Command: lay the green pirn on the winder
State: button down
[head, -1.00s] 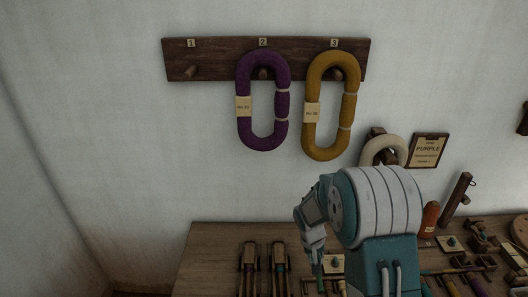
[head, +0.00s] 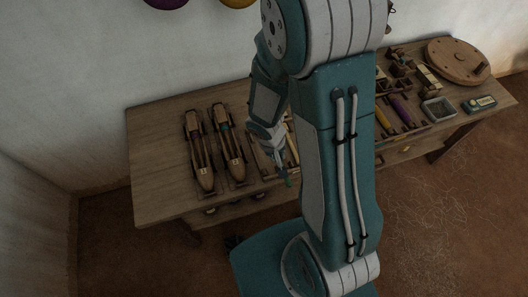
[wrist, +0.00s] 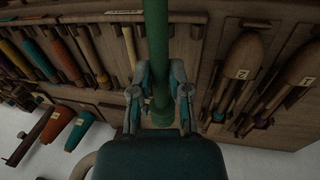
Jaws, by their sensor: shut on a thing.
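My gripper (wrist: 164,92) is shut on the green pirn (wrist: 156,38), which stands between its two fingers and runs up out of the wrist view. In the head view my gripper (head: 276,152) is at the front middle of the bench, just right of two wooden shuttles. Only a small piece of the green pirn (head: 288,182) shows there, pointing down past the fingers. A cluster of wooden parts (head: 398,66) at the back right of the bench could be the winder, but my arm hides part of that area and I cannot tell.
Two wooden shuttles (head: 229,146) lie on the bench (head: 155,160); in the wrist view they carry labels 1 and 2. The bench's left end is clear.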

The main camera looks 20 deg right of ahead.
jog(key=s, duration=0.2)
jog(key=shift+s+f, duration=0.1)
jog(key=shift+s, duration=0.25)
